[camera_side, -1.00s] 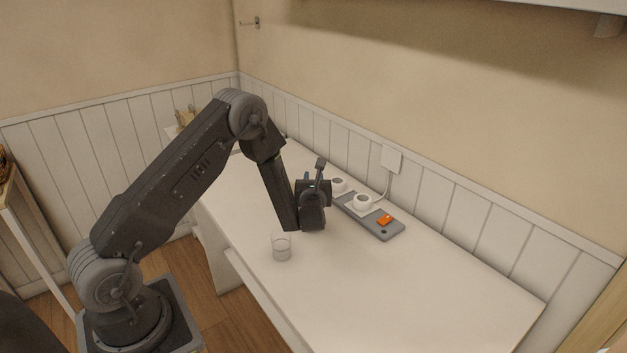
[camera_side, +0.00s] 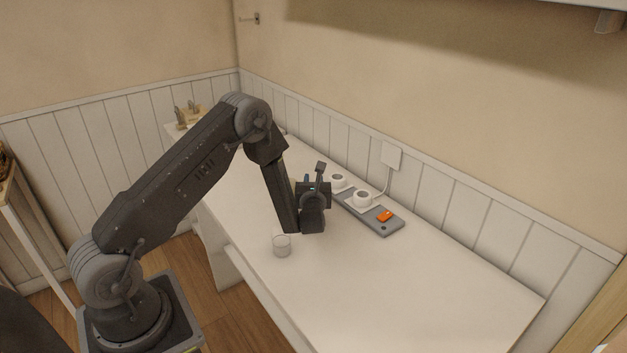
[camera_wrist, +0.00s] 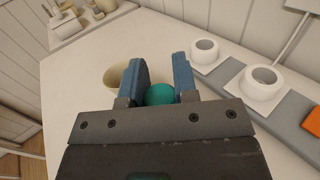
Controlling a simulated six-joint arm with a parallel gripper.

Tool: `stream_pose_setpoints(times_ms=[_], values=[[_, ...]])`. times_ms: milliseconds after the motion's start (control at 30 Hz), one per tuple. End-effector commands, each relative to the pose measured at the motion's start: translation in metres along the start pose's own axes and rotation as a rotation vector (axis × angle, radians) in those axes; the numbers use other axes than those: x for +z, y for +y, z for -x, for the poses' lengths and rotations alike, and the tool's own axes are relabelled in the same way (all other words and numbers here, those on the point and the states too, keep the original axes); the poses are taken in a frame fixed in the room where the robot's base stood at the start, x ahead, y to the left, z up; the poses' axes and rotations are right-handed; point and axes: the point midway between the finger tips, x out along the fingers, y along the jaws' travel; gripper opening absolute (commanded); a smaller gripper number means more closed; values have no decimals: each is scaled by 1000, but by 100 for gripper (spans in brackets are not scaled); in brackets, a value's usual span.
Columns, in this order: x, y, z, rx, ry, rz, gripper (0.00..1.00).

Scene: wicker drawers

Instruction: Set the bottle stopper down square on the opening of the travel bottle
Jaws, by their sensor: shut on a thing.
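My gripper (camera_wrist: 162,85) is shut on a teal rounded thing, which I take to be the bottle stopper (camera_wrist: 160,95); only its top shows between the two blue fingers in the wrist view. In the side view my gripper (camera_side: 313,222) is low over the table, and the stopper is hidden there. A beige round vessel (camera_wrist: 114,76) stands just beyond the left finger, partly covered by it. I cannot tell whether it is the travel bottle, or whether anything is under the stopper.
A grey tray (camera_side: 388,227) with an orange block (camera_side: 385,216) and two white cups (camera_side: 362,199) lies along the wall. The table's right part is clear.

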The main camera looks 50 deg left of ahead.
Motion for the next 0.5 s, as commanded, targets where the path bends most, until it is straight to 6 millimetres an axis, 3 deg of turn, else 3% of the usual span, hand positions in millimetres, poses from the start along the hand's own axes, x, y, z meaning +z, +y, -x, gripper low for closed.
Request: stream_pose_setpoints(times_ms=[300,333,500], values=[[-8,0,0,0,-1,1,5],[-7,0,0,0,-1,1,29],[-7,0,0,0,-1,1,45]])
